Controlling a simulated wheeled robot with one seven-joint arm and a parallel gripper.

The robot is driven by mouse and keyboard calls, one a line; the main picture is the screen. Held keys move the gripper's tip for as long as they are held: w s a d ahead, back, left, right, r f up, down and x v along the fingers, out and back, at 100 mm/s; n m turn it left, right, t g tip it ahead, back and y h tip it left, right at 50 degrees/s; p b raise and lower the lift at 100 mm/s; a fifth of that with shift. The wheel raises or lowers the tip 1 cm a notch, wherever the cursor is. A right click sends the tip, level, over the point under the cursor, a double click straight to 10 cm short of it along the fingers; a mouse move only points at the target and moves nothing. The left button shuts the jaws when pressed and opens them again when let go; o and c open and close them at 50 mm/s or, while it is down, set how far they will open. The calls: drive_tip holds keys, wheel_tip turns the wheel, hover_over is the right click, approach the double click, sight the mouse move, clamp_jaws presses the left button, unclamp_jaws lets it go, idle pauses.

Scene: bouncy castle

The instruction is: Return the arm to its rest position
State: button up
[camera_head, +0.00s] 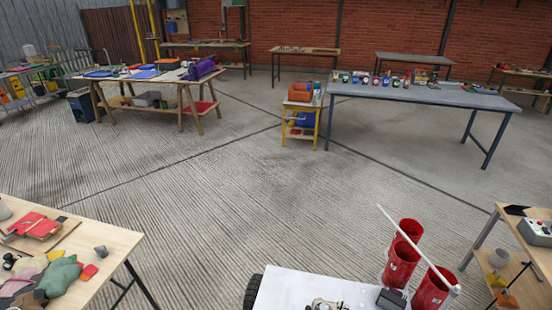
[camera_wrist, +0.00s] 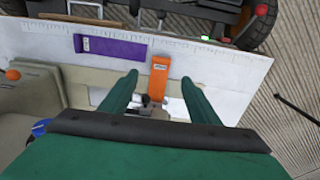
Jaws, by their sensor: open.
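My gripper (camera_wrist: 159,79) shows in the wrist view, with two dark green fingers spread apart. Nothing is clamped between them. An orange strip (camera_wrist: 159,72) shows in the gap between the fingertips, against a long white panel (camera_wrist: 225,65). I cannot tell how far the fingertips are from the panel. The arm is not clearly seen in the head view.
The floor (camera_head: 240,210) between is clear.

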drive_tip(key=s+a+r+n+t+h, duration=0.1)
drive_tip(key=s+a+r+t, duration=0.1)
drive_tip(key=s+a+t, duration=0.3)
drive_tip(key=s+r+n+t+h, duration=0.1)
drive_tip(key=s+r+t, duration=0.15)
drive_tip(key=s, duration=0.55)
drive_tip(key=s+a+r+t, duration=0.2)
drive_tip(key=s+r, duration=0.1)
drive_tip(key=r, duration=0.5)
drive_tip(key=s+a+r+t+y, duration=0.1)
drive_tip(key=s+a+r+t, duration=0.2)
drive_tip(key=r, duration=0.5)
drive_tip(key=s+a+r+n+t+y, duration=0.1)
drive_tip(key=s+a+r+t, duration=0.1)
drive_tip(key=r, duration=0.7)
drive_tip(key=shift+s+a, duration=0.65)
drive_tip(key=shift+s, duration=0.3)
drive_tip(key=shift+t, duration=0.25)
